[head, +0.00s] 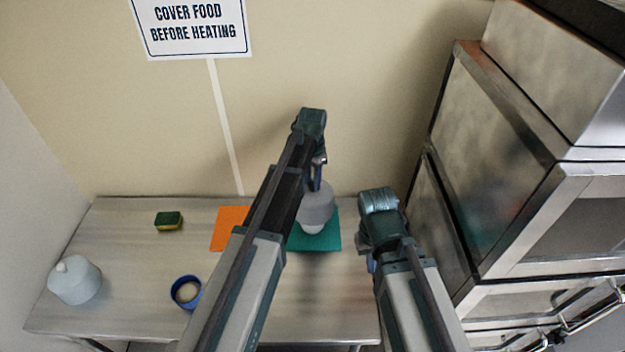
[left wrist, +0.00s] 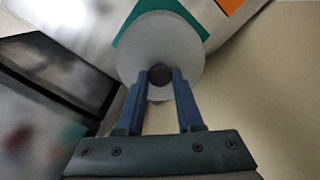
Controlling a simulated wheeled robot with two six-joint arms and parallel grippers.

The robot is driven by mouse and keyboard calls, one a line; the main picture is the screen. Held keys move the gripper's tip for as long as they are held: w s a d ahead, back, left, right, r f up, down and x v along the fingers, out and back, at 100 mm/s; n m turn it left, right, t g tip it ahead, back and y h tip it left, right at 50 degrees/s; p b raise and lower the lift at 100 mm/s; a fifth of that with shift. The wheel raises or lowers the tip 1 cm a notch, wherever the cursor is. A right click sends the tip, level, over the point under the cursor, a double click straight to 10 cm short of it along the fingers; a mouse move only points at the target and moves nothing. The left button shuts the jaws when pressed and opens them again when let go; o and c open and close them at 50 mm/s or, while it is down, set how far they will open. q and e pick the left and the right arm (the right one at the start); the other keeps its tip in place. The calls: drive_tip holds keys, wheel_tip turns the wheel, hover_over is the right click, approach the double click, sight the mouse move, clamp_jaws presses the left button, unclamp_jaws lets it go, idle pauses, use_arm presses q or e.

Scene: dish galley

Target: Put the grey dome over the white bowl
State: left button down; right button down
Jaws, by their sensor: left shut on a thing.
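The grey dome (head: 316,203) is at the back of the steel table, over the green mat (head: 328,241). My left gripper (head: 318,183) is shut on its dark knob (left wrist: 160,74), and the dome (left wrist: 138,62) fills the space beyond the fingers in the left wrist view. The white bowl (head: 312,230) shows just below the dome, on the green mat; most of it is hidden. I cannot tell whether the dome touches the bowl. My right gripper (head: 371,263) is near the table's right end, mostly hidden behind its own wrist.
An orange mat (head: 229,228) lies left of the green one. Steel ovens (head: 520,180) stand on the right.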

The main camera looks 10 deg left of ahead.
use_arm(q)
drive_tip(key=shift+f+b, duration=4.4)
drive_tip(key=shift+f, duration=0.3)
drive_tip(key=shift+f+b, duration=0.45)
drive_tip(key=shift+b, duration=0.05)
drive_tip(key=shift+c, duration=2.3)
unclamp_jaws()
wheel_tip(320, 180, up, 14)
drive_tip(key=p, duration=1.4)
drive_tip(key=shift+f, duration=0.1)
